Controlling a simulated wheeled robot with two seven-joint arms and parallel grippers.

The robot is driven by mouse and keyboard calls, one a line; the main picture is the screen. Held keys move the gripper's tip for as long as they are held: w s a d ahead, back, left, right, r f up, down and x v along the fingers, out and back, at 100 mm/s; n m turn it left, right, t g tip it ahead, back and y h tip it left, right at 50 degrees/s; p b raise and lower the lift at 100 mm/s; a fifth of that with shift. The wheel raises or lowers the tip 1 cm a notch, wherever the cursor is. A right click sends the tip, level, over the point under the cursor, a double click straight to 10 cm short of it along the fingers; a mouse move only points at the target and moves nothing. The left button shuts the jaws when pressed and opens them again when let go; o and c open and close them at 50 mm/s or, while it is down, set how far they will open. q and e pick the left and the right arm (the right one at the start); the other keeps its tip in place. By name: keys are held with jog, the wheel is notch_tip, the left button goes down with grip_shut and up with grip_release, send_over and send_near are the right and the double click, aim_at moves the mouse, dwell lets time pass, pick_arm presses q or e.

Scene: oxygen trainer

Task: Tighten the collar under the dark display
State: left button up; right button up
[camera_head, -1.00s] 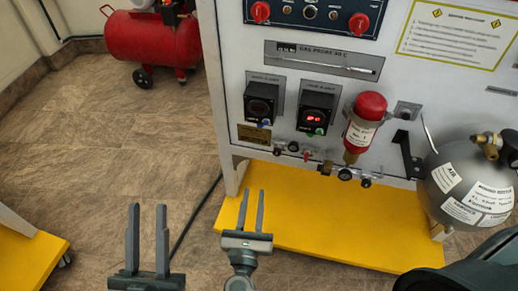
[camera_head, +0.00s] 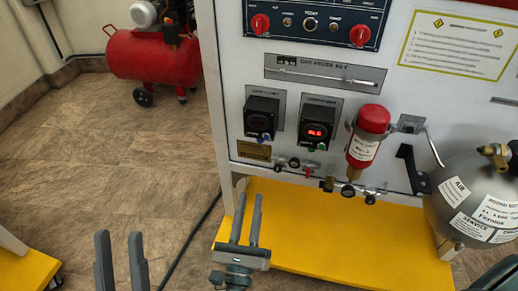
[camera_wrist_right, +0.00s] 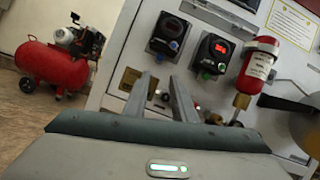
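The dark display (camera_head: 262,117) is the left of two black boxes on the white panel; its screen is unlit. A small blue-ringed collar (camera_head: 266,137) sits at its lower edge and also shows blue in the right wrist view (camera_wrist_right: 173,45). My right gripper (camera_head: 250,196) is open and empty, low in front of the panel and apart from the collar. In the right wrist view its fingers (camera_wrist_right: 159,76) point up toward the panel below the dark display. My left gripper (camera_head: 119,234) is open and empty at the bottom left, its base cut off.
The neighbouring display (camera_head: 319,130) is lit red, with a green collar below. A yellow base (camera_head: 330,235) juts out below. A red compressor (camera_head: 150,60) stands behind left.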

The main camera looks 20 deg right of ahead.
aim_at(260, 143)
jog(key=x, duration=1.5)
jog(key=shift+w+d+b, duration=0.15)
jog(key=shift+w+b, duration=0.15)
jog(key=shift+b, duration=0.05)
jog(key=shift+c, duration=0.5)
grip_shut()
